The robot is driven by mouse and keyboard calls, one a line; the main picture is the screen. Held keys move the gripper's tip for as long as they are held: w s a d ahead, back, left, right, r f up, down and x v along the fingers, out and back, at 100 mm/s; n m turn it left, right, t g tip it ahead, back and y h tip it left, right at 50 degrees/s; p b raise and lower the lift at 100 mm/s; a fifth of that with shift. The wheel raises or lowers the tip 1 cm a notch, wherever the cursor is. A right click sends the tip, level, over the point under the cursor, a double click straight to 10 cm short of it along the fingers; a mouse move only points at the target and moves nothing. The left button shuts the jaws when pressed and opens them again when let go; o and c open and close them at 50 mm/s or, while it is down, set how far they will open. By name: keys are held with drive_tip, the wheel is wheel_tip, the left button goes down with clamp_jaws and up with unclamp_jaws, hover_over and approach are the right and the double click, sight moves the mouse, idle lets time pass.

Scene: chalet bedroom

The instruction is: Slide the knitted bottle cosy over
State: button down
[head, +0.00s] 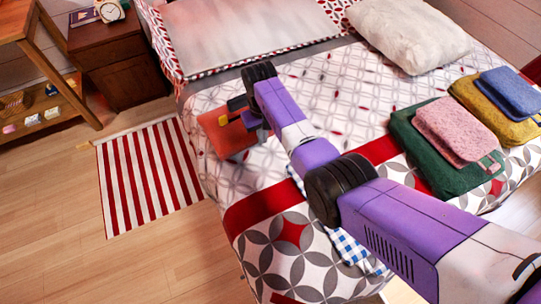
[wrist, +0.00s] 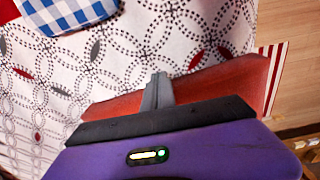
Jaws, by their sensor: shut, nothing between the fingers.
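A flat orange-red piece (head: 222,132) lies on the near left edge of the bed, partly hidden by my gripper. In the wrist view the orange-red piece (wrist: 215,88) spreads to both sides behind the fingers. It may be the cosy; I cannot tell a knit or an opening. My gripper (wrist: 157,88) is shut, with its fingertips together over the middle of that piece and nothing held. I cannot tell whether they touch it. In the head view my gripper (head: 238,156) points down at the bed edge.
A blue-and-white checked cloth (head: 350,248) lies on the bed (head: 330,90), partly behind my arm; it also shows in the wrist view (wrist: 70,12). A striped rug (head: 150,178) and bedside cabinet (head: 130,75) are at left.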

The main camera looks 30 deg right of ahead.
drive_tip(key=w+b, duration=0.4)
drive_tip(key=b, duration=0.1)
drive_tip(key=shift+w+f, duration=0.25)
drive_tip(key=shift+f, duration=0.05)
drive_tip(key=w+b, duration=0.3)
drive_tip(key=b, duration=0.5)
drive_tip(key=shift+w, duration=0.4)
drive_tip(key=w+b, duration=0.2)
drive_tip(key=b, duration=0.5)
drive_tip(key=shift+w+b, duration=0.15)
drive_tip(key=shift+b, duration=1)
drive_tip(key=b, duration=0.3)
drive_tip(key=shift+w, duration=0.2)
drive_tip(key=b, duration=0.2)
drive_tip(key=shift+w+r+b, duration=0.1)
drive_tip(key=shift+r+b, duration=0.05)
drive_tip(key=shift+b, duration=0.25)
drive_tip(key=shift+r, duration=0.25)
